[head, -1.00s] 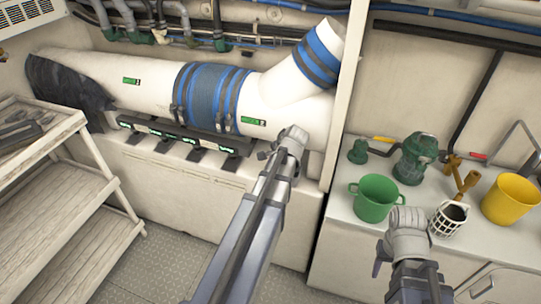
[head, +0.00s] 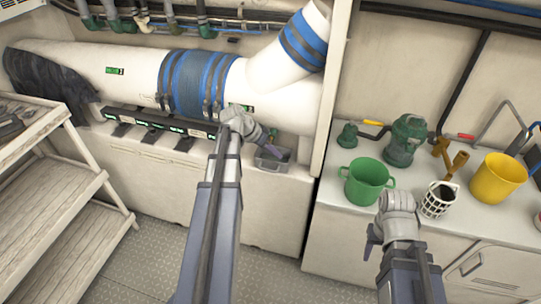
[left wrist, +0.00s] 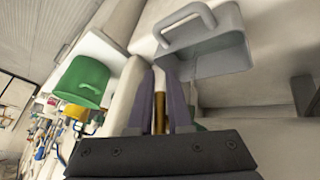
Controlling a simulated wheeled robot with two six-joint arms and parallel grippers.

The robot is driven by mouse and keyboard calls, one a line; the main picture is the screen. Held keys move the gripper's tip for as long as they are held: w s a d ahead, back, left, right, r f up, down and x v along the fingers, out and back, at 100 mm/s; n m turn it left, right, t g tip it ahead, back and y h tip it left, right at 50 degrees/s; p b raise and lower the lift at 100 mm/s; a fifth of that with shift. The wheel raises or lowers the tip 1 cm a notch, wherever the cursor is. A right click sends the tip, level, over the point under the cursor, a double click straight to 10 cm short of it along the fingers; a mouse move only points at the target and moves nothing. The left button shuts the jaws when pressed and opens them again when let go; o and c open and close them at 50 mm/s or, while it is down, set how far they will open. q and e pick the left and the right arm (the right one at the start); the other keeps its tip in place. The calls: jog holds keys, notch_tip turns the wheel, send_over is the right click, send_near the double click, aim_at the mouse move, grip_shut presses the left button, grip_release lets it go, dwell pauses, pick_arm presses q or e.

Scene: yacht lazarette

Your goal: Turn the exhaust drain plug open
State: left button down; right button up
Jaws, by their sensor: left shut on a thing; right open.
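My left gripper (head: 270,149) is below the white exhaust pipe (head: 130,60), beside a grey box-like pan (head: 272,162). In the left wrist view its purple fingers (left wrist: 161,98) are closed on a narrow brass-coloured piece (left wrist: 160,113), which appears to be the drain plug. Its far end and how it is seated are hidden. The grey pan with its looped handle (left wrist: 207,50) shows just beyond the fingertips. My right gripper (head: 373,243) is open in front of the counter, away from the pipe.
A shelf rack (head: 60,215) stands at left. The floor (head: 160,255) between is clear.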

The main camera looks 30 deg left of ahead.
pick_arm(q)
jog(key=h+b, duration=0.1)
jog(key=d+t+h+b, duration=0.1)
jog(key=r+h+b, duration=0.1)
jog(key=h+b, duration=0.1)
jog(key=shift+w+d+n, duration=0.15)
jog(key=shift+w+n, duration=0.25)
jog(key=shift+d+r+t+h+b, duration=0.1)
jog(key=shift+r+t+h+b, duration=0.2)
jog(key=shift+h+b, duration=0.2)
jog(key=shift+w+r, duration=0.1)
jog(key=shift+r, duration=0.05)
jog(key=c, duration=0.9)
grip_release()
jog(key=shift+d, duration=0.1)
